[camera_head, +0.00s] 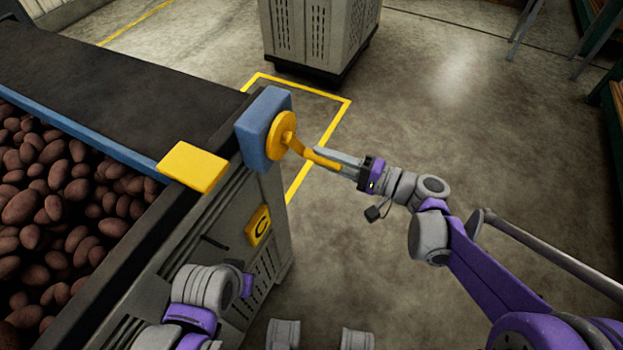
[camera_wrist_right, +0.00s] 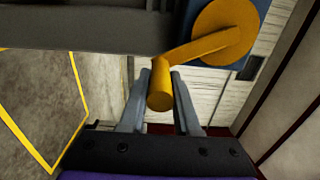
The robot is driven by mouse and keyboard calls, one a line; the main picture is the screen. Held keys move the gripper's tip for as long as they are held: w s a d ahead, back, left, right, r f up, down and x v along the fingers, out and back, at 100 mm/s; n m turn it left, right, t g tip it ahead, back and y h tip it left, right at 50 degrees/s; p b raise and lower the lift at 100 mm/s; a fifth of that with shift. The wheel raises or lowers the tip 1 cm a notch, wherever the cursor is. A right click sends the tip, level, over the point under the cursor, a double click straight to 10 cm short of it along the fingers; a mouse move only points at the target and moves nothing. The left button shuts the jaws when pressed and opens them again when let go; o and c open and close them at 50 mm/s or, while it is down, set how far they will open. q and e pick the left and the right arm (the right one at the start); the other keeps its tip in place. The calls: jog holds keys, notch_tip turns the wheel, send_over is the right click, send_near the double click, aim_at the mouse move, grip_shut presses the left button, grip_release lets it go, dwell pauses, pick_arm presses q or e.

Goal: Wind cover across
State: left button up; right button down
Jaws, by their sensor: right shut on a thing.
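A yellow crank (camera_head: 283,133) is mounted on a blue block (camera_head: 259,128) at the corner of the grader. Its arm and handle reach out to the right. My right gripper (camera_head: 326,160) is shut on the crank's handle, with the fingers on either side of it. The right wrist view shows the handle (camera_wrist_right: 160,89) between the two fingertips (camera_wrist_right: 160,92). A dark flat cover (camera_head: 110,75) lies across the far part of the grader, with a blue bar (camera_head: 90,138) along its near edge. My left arm shows at the bottom, but its gripper's fingers are not visible.
Many brown potatoes (camera_head: 45,205) lie uncovered in the grader's bin nearer to me. A yellow plate (camera_head: 193,167) sits on the rim. A grey cabinet (camera_head: 318,35) stands at the back.

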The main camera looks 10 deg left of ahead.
pick_arm(q)
notch_tip(320, 180, up, 7)
jog(key=p, duration=0.5)
jog(key=shift+s+p, duration=0.3)
jog(key=shift+s, duration=0.1)
pick_arm(e)
jog(key=w+d+r, duration=0.1)
jog(key=w+r, duration=0.3)
jog(key=r, duration=0.5)
jog(key=shift+w+d, duration=0.2)
pick_arm(q)
notch_tip(320, 180, up, 9)
jog(key=p, duration=0.7)
jog(key=shift+t+p, duration=0.3)
jog(key=shift+p, duration=0.1)
pick_arm(e)
jog(key=s+a+r, duration=0.3)
jog(key=s+r, duration=0.6)
jog(key=s, duration=0.1)
jog(key=shift+r, duration=0.3)
pick_arm(q)
jog(key=shift+w, duration=0.1)
pick_arm(e)
jog(key=shift+a, duration=0.1)
